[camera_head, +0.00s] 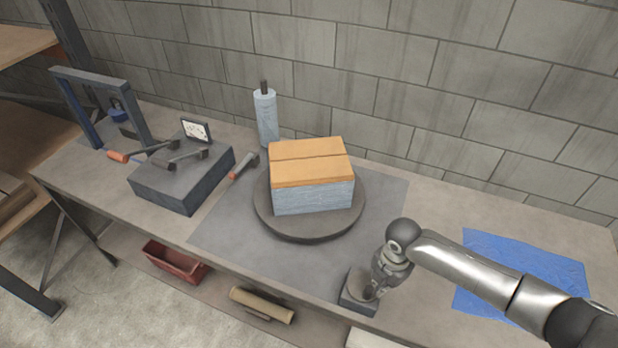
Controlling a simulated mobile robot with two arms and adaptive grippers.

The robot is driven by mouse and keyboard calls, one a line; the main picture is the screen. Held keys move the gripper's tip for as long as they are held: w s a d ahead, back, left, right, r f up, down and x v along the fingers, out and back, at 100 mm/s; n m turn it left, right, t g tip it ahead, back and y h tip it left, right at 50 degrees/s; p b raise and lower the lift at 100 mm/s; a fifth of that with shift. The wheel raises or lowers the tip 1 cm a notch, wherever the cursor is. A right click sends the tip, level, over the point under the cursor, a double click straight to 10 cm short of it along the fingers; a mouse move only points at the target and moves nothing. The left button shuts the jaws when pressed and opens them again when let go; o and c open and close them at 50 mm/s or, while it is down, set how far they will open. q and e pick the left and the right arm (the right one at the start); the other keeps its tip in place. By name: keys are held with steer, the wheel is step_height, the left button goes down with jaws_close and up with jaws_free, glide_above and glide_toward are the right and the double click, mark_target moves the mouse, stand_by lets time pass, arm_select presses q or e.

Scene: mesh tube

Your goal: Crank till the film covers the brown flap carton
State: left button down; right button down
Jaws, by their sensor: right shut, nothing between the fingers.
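The brown flap carton (311,160) sits on a round dark turntable (310,232). Pale bluish film (313,198) covers its visible sides; the brown top with its flap seam is bare. A film roll (265,118) stands upright on a spindle behind the carton's left corner. A small dark crank box (357,304) is at the table's front edge. My right gripper (372,293) is shut at the crank box, with nothing seen between its fingers. The gripper partly hides the crank, so contact is unclear. My left gripper is not in view.
A dark block with handles (171,186) stands left of the turntable, with an orange-handled tool (243,167) between. A blue sheet (518,268) lies at right, partly under my right arm. A red bin (174,261) and a cardboard roll (262,304) are below the tabletop.

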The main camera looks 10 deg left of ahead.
mark_target(364, 301)
steer(key=shift+s+a+r+p, duration=0.1)
steer(key=shift+s+a+p, duration=0.2)
steer(key=shift+s+p, duration=0.4)
steer(key=shift+s+a, duration=0.1)
steer(key=shift+s, duration=0.1)
steer(key=shift+s+a+p, duration=0.4)
steer(key=shift+s+a, duration=0.5)
steer(key=shift+w+a+f, duration=0.15)
steer(key=shift+a+f, duration=0.05)
steer(key=shift+a, duration=0.65)
steer(key=shift+a+r, duration=0.1)
steer(key=shift+a, duration=0.6)
steer(key=shift+w+a+b, duration=0.15)
steer(key=shift+a+b, duration=0.05)
steer(key=shift+a, duration=0.35)
steer(key=shift+w+a+b, duration=0.15)
steer(key=shift+a+b, duration=0.05)
steer(key=shift+a, duration=0.55)
steer(key=shift+r, duration=0.45)
steer(key=shift+w+d+r+p, duration=0.15)
steer(key=shift+r+p, duration=0.1)
steer(key=shift+r, duration=0.2)
steer(key=shift+s+d+r+p, duration=0.1)
steer(key=shift+r+p, duration=0.1)
steer(key=shift+r, duration=0.2)
step_height(364, 301, up, 6)
steer(key=shift+f, duration=0.25)
